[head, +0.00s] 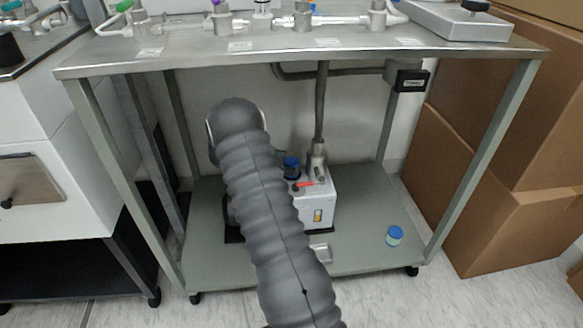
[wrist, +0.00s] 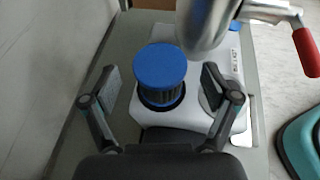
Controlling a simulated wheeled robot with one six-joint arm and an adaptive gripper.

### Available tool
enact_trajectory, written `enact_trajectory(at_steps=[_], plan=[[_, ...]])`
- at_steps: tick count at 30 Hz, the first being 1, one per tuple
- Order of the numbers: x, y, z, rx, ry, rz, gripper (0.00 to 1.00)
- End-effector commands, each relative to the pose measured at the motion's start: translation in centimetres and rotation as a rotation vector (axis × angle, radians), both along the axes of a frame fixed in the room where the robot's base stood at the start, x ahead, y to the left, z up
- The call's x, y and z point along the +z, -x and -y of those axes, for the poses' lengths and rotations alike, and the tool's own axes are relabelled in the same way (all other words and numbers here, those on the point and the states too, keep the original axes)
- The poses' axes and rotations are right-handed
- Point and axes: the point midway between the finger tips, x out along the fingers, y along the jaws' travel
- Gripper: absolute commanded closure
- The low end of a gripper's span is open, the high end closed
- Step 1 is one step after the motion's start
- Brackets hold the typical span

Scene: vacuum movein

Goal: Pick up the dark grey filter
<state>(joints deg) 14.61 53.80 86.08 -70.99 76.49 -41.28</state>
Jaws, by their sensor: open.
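The dark grey filter (wrist: 160,96) has a ribbed body and a blue top. It stands upright in a round opening on the white pump (wrist: 197,116), and its blue top also shows in the head view (head: 291,163). My gripper (wrist: 160,86) is open in the wrist view, with one finger on each side of the filter and a gap on both sides. I cannot tell how far the fingertips are above or below its top. In the head view my arm hides my gripper and part of the pump (head: 318,212).
A metal pipe (wrist: 205,25) rises close beside the filter, with a red handle (wrist: 306,52) to its right. A blue-capped jar (head: 394,236) stands on that shelf. Cardboard boxes (head: 480,195) are at right.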

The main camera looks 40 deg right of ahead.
Motion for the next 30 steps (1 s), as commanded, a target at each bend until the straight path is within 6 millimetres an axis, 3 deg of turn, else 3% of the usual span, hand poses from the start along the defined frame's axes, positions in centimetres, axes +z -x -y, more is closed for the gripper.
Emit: enact_trajectory(at_steps=[4, 11, 12, 20, 30], plan=[[-0.7, 0.6, 1.7, -0.001, 0.0, 0.0, 0.14], [-0.8, 0.7, 2.0, 0.001, 0.0, 0.0, 0.14], [-0.8, 0.7, 2.0, 0.001, 0.0, 0.0, 0.16], [-0.8, 0.7, 1.9, 0.001, 0.0, 0.0, 0.81], [-0.3, 0.7, 1.9, 0.001, 0.0, 0.001, 0.82]])
